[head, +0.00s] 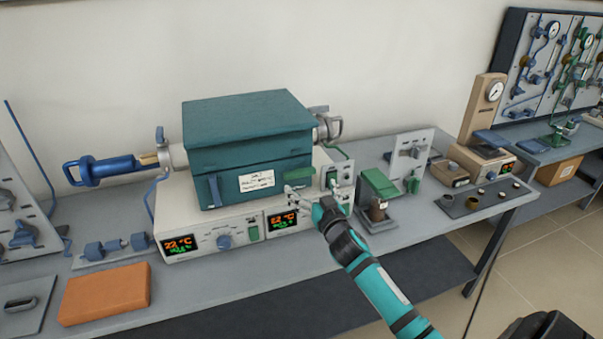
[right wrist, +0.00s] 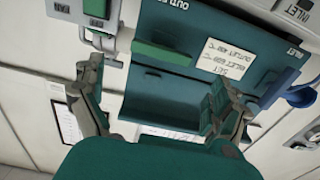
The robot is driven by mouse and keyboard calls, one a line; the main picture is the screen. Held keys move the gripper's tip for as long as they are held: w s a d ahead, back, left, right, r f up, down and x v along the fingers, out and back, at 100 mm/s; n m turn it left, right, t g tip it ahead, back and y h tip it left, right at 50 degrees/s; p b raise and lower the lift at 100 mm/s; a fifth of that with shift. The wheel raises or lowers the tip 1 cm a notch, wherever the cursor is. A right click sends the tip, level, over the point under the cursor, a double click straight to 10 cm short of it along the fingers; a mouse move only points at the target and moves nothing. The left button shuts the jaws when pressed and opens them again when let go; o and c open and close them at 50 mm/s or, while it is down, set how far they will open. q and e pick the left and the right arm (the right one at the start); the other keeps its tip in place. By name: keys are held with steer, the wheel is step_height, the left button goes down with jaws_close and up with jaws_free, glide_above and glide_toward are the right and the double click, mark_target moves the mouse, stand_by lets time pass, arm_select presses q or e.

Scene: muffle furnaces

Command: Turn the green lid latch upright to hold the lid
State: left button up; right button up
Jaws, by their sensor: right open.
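The teal furnace box (head: 232,183) with its lid (head: 247,116) stands on a white control base. The green lid latch (head: 298,173) lies flat across the front, right of the white label. In the upside-down right wrist view, the latch (right wrist: 161,53) is a horizontal green bar near the word OUTLET. The blue latch (head: 213,190) stands upright at the box's left front. My right gripper (head: 308,187) is open and empty in front of the box's right side. In the wrist view its spread fingers (right wrist: 158,98) are apart from the green latch. My left gripper is not in view.
The control base (head: 190,216) has lit displays and a blue knob (head: 225,242). A green-topped block (head: 379,184) stands close right of my right gripper. An orange block (head: 105,293) lies front left. A blue handle (head: 110,170) juts left. Bare bench shows in front.

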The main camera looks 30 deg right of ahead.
mark_target(301, 174)
steer(key=x, duration=0.7)
steer(key=shift+w, duration=0.4)
steer(key=shift+c, duration=0.3)
steer(key=c, duration=0.8)
steer(key=shift+c, duration=0.2)
